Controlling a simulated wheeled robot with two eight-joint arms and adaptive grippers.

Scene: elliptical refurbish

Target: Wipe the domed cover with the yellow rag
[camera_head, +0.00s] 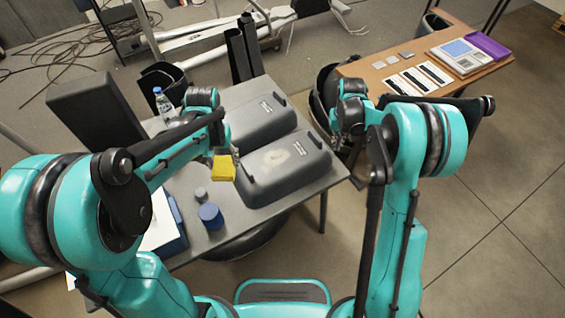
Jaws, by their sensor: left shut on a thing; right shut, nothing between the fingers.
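Two dark grey domed covers lie side by side on the grey table. The nearer domed cover (287,172) has a pale smudge (277,157) on its top. The farther domed cover (261,119) is partly hidden by my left arm. The yellow rag (222,169) hangs at my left gripper (229,154), which is shut on it, at the left end of the nearer cover. I cannot tell whether the rag touches the cover. My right gripper (346,140) is shut and empty, just beyond the right end of the covers.
On the grey table (252,221), a blue cylinder (210,216), a small grey cylinder (201,194) and a water bottle (163,104) stand near the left arm. A wooden table (449,95) at the right holds cards, a device and a purple tray (488,46).

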